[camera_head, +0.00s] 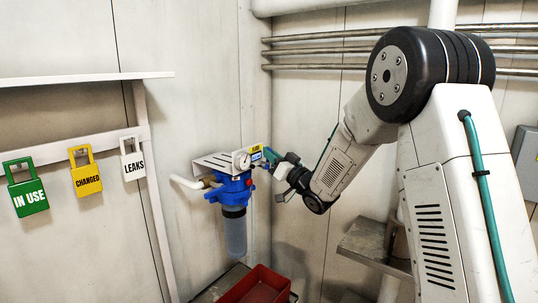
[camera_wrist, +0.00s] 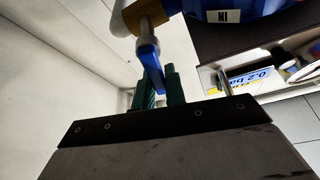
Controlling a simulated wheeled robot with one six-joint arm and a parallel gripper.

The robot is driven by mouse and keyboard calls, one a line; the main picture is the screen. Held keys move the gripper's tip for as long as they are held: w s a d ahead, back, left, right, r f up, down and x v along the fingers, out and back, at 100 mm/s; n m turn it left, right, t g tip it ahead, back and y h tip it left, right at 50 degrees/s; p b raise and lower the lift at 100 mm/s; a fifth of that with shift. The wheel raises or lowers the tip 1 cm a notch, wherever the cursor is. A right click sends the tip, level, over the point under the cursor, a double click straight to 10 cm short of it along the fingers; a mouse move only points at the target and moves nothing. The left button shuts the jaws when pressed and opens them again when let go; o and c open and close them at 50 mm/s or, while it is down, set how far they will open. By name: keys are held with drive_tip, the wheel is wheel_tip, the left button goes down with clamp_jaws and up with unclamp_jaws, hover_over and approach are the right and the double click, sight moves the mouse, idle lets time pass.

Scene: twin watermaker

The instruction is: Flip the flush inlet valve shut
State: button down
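The flush inlet valve shows in the wrist view as a brass body (camera_wrist: 127,17) with a blue lever (camera_wrist: 148,55) on a pale metal stem. It sits beside the blue filter head marked "IN" (camera_wrist: 222,16). My gripper (camera_wrist: 162,78) has green fingers close together at the lever's free end. The lever's tip overlaps the finger gap; whether the fingers press on it is unclear. In the head view my gripper (camera_head: 272,156) is at the right side of the blue filter housing (camera_head: 232,188), and the lever cannot be made out there.
A white pipe (camera_head: 186,182) leaves to the left. A red bin (camera_head: 257,286) stands underneath. Tags hang at left, including a green "IN USE" tag (camera_head: 28,198).

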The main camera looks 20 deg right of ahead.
drive_tip(key=shift+s+a+n+g+y, duration=0.25)
drive_tip(key=shift+n+y, duration=0.25)
drive_tip(key=shift+n, duration=0.6)
drive_tip(key=shift+s+a+n+g+y, duration=0.15)
drive_tip(key=shift+n+g+y, duration=0.3)
drive_tip(key=shift+n, duration=0.65)
drive_tip(key=shift+w, duration=0.1)
drive_tip(key=c, duration=1.4)
unclamp_jaws()
drive_tip(key=shift+c, duration=0.2)
